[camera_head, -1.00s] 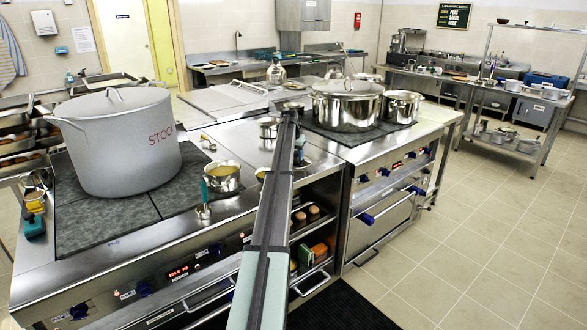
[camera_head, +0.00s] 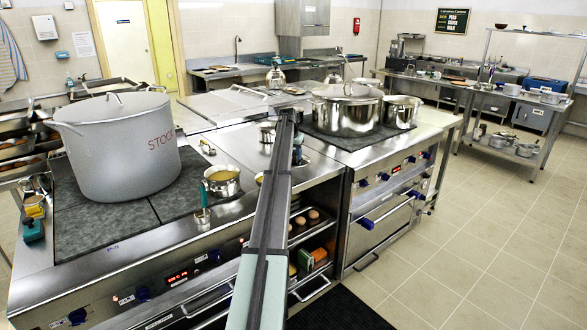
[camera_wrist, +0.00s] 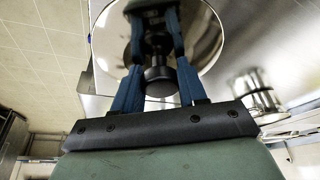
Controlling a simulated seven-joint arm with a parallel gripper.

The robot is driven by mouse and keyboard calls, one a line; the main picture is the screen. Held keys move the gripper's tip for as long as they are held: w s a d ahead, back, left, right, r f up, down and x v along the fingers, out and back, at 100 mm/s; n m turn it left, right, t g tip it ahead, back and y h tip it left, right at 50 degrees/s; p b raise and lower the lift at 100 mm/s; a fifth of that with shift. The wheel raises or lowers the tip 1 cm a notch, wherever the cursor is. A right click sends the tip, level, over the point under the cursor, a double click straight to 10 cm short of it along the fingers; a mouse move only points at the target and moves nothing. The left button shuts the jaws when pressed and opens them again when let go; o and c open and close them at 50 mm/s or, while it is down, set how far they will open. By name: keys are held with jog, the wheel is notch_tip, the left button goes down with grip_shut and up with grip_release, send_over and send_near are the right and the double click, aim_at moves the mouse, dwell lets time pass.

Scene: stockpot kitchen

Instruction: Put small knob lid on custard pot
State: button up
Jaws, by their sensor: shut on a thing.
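A shiny round lid (camera_wrist: 208,42) is under my gripper (camera_wrist: 157,28) in the wrist view. Another yellow-filled vessel (camera_head: 260,178) is partly hidden by my arm. I cannot tell which is the custard pot.
A large grey stockpot (camera_head: 120,150) stands on the left hob. A lidded steel pot (camera_head: 345,112) and another steel pot (camera_head: 400,112) stand on the right hob. A small steel pot (camera_head: 267,132) sits beside my arm. The wrist view shows a shiny pot (camera_wrist: 256,98) at right.

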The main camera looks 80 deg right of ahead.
jog(key=w+a+r+n, duration=0.1)
jog(key=w+a+r, duration=0.2)
jog(key=w, duration=0.8)
jog(key=w+a+r+n, duration=0.1)
jog(key=w+a+r, duration=0.25)
jog(key=w, duration=0.75)
jog(key=w+a+r+n+t, duration=0.1)
jog(key=w+a+r, duration=0.3)
jog(key=w+a, duration=0.35)
jog(key=s+a+m, duration=0.1)
jog(key=s+a, duration=0.1)
jog(key=a, duration=0.3)
jog(key=shift+s+a, duration=0.3)
jog(key=shift+a, duration=0.05)
notch_tip(320, 180, down, 6)
jog(key=shift+f, duration=0.7)
